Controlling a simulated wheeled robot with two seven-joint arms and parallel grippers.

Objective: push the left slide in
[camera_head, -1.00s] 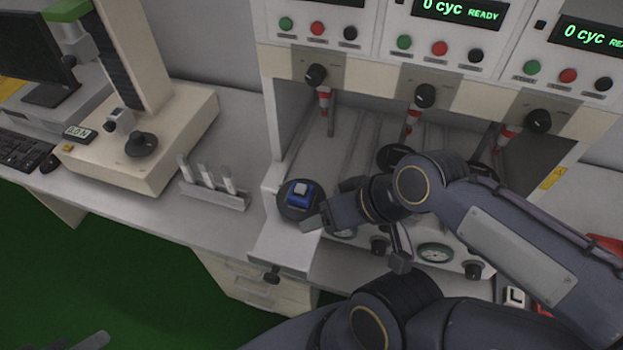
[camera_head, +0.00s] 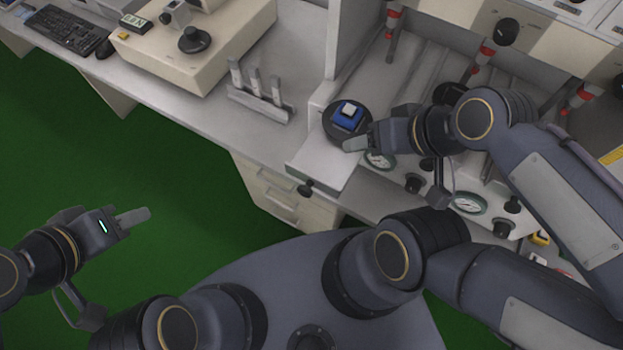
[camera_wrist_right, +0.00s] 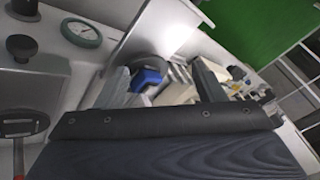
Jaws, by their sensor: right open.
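The left slide (camera_head: 318,168) is a white carriage sticking out past the front of the test bench, with a black knob (camera_head: 306,187) at its front end. A round dark fixture (camera_head: 336,135) on it holds a blue block (camera_head: 347,119) with a pale top. My right gripper (camera_head: 362,142) is open beside the fixture, on its right. In the right wrist view the blue block (camera_wrist_right: 148,78) shows beyond and between the open fingers. My left gripper (camera_head: 132,218) hangs over the green floor, well away from the slide; its finger gap is hidden.
Gauges (camera_head: 467,203) and knobs line the bench front right of the slide. Red-banded plungers (camera_head: 487,52) hang above the stations. A rack of pale pins (camera_head: 262,95) and a beige instrument (camera_head: 200,50) stand left. The green floor (camera_head: 170,160) before the bench is clear.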

